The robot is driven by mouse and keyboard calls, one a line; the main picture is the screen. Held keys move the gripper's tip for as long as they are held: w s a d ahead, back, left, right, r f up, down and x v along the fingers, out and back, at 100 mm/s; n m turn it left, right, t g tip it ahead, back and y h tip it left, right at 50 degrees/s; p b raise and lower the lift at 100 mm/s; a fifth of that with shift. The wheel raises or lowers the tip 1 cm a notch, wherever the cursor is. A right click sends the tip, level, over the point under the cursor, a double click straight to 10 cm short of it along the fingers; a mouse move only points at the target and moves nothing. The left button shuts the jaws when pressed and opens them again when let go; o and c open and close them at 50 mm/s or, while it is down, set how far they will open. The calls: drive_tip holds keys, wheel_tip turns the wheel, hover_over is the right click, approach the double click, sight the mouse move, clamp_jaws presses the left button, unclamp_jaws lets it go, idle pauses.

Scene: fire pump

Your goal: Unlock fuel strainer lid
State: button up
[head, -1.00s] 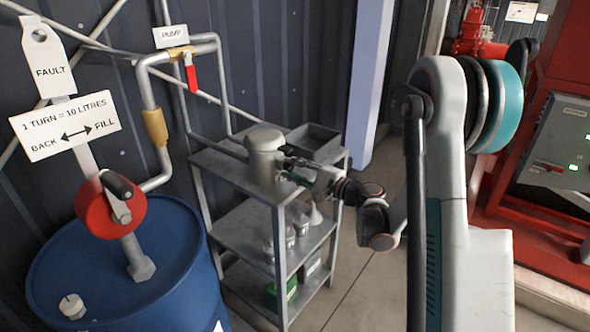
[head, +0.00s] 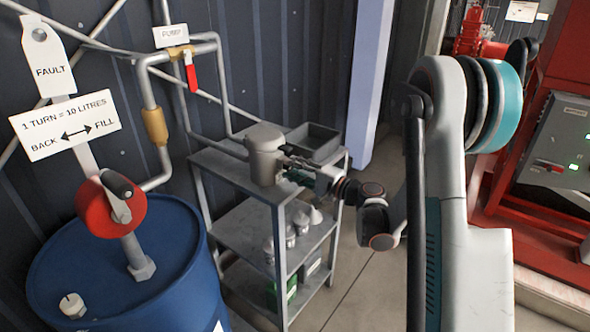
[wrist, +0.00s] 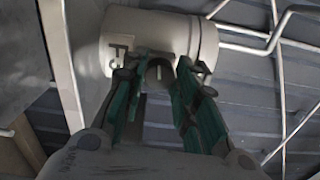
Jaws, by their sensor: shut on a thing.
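The fuel strainer (head: 263,160) is an upright beige cylinder on the top shelf of a metal rack. Its wider lid (head: 265,134) sits on top.
A grey open tray (head: 313,140) stands behind the strainer on the rack (head: 236,225). Lower shelves hold a funnel, cups and a green container. A blue drum (head: 185,245) with a red crank wheel (head: 92,212) stands left. Pipes run along the wall behind.

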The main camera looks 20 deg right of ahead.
drive_tip(key=o, duration=1)
drive_tip(key=shift+o, duration=0.2)
drive_tip(key=v, duration=1.2)
drive_tip(key=shift+f, duration=0.1)
